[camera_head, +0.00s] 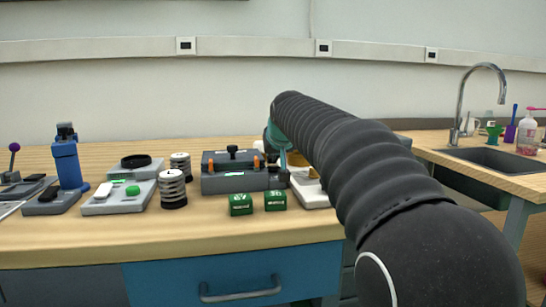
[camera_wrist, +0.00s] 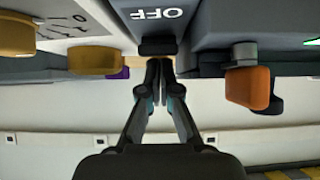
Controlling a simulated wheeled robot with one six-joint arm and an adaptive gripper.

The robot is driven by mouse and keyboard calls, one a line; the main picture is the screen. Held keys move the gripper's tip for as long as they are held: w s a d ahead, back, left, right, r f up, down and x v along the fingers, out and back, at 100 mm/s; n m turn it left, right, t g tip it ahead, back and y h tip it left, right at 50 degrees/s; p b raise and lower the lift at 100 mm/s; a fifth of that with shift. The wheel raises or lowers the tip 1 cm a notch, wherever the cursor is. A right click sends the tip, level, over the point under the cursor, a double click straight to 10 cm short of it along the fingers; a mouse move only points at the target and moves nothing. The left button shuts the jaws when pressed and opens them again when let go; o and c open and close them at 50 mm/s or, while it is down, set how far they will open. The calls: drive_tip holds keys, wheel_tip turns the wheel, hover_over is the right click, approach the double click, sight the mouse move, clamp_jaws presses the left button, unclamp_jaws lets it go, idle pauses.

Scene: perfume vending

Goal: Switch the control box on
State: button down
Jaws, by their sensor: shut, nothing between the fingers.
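The control box (camera_wrist: 178,18) is a grey housing at the top middle of the wrist view, with the word OFF showing upside down on its face. A black switch (camera_wrist: 158,47) sticks out below that word. My gripper (camera_wrist: 158,66) is shut and empty, its fingertips close together right at the switch; I cannot tell whether they touch it. In the head view my gripper (camera_head: 284,163) points down between the grey case and a white device, and it and my arm largely hide the control box there.
A grey case (camera_head: 225,183) with orange latches (camera_wrist: 248,88) stands close on one side, and a white device (camera_head: 312,193) with gold knobs (camera_wrist: 95,60) on the other. Two green boxes (camera_head: 240,204) (camera_head: 275,200) stand in front. A sink (camera_head: 500,160) is at the right.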

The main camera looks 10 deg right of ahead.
sight(275, 169)
drive_tip(key=shift+r, duration=0.1)
drive_tip(key=r+p, duration=0.4)
drive_tip(key=shift+w+r+p, duration=0.4)
drive_tip(key=s+r, duration=0.5)
drive_tip(key=r, duration=0.2)
drive_tip(key=shift+s+r, duration=0.15)
drive_tip(key=shift+s, duration=0.05)
